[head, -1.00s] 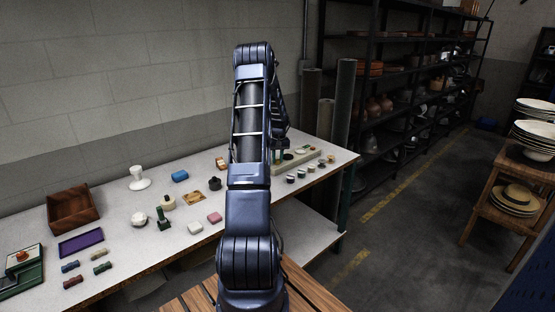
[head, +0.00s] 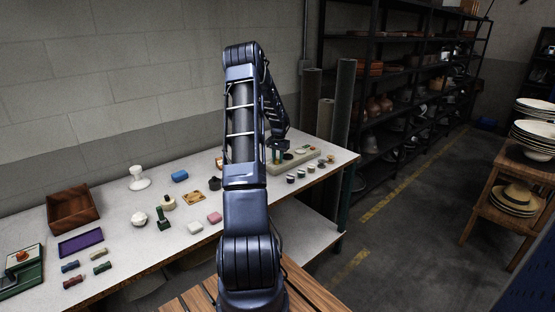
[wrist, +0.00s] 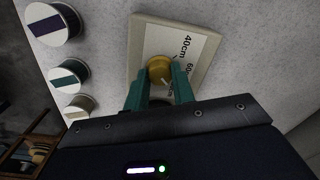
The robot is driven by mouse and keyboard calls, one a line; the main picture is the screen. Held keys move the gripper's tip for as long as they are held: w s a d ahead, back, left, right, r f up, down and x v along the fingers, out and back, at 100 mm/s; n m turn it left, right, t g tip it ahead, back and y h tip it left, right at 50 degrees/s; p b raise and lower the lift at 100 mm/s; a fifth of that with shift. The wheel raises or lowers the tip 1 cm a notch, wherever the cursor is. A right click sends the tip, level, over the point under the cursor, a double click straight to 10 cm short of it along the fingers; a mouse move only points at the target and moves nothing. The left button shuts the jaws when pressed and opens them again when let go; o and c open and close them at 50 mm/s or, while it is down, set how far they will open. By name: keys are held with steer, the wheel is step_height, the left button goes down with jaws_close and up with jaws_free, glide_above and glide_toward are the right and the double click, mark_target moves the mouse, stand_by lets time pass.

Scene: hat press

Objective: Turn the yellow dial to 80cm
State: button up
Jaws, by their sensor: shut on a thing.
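The yellow dial (wrist: 160,69) sits on a pale board (wrist: 206,73) in the wrist view. A white label on the board shows "40cm" and a partly visible "60". A light mark shows on the dial's face. My gripper (wrist: 159,86) has its green fingers on both sides of the dial and is shut on it. The lower part of the dial is hidden behind the gripper body. In the head view my gripper (head: 279,156) is at the left part of the board (head: 302,158), and I cannot make out the dial there.
On the table (head: 120,215) are a wooden box (head: 72,207), a purple tray (head: 80,243) and several small blocks. Dark shelves (head: 375,110) stand behind the table's right end.

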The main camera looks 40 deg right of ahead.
mark_target(278, 160)
stand_by(0.5)
steer(key=o, duration=1)
step_height(278, 160, up, 11)
steer(key=shift+s, duration=0.2)
steer(key=shift+d+f, duration=0.1)
